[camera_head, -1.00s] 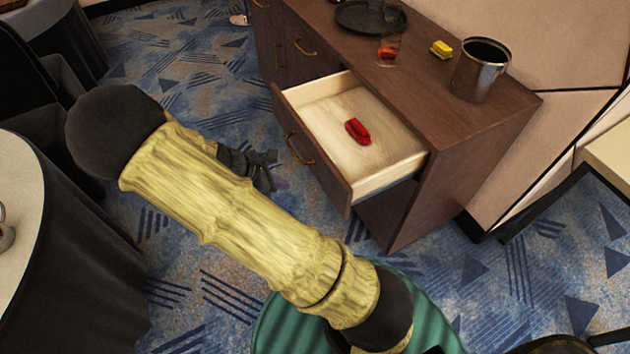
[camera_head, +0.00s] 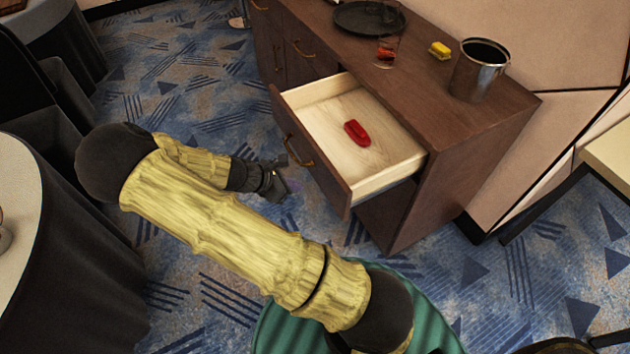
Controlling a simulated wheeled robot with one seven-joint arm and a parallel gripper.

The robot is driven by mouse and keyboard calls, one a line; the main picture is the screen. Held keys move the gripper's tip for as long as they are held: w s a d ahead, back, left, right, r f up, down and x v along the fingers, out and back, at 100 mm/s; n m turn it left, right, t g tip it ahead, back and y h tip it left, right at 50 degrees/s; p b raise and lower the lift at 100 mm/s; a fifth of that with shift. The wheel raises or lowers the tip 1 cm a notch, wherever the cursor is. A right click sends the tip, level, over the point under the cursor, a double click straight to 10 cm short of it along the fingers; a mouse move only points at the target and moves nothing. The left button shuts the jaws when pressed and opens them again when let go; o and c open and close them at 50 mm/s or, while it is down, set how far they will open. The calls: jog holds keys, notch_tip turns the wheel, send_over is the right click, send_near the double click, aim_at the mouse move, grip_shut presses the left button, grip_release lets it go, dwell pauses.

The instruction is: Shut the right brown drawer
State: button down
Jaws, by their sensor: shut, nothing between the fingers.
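The right brown drawer (camera_head: 322,178) is pulled well out of the brown cabinet (camera_head: 455,160). Its pale inside shows, and a red object (camera_head: 357,133) lies on its floor. A brass handle (camera_head: 299,150) is on its front. My gripper (camera_head: 281,183) is shut and empty. It is just left of the drawer front in the picture, near the handle. I cannot tell whether it touches the drawer or handle.
On the cabinet top are a dark tray (camera_head: 369,17), a glass (camera_head: 389,48), a yellow item (camera_head: 440,49) and a metal bin (camera_head: 478,70). A round table (camera_head: 20,220) with dark cloth stands at left. Patterned carpet is open before the cabinet.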

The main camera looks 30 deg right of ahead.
aim_at(324, 183)
jog(key=d+f, duration=0.1)
jog(key=d, duration=0.3)
jog(key=d+f, duration=0.1)
jog(key=d, duration=0.1)
jog(key=shift+f, duration=0.35)
jog(key=shift+w+d, duration=0.1)
jog(key=shift+d, duration=0.25)
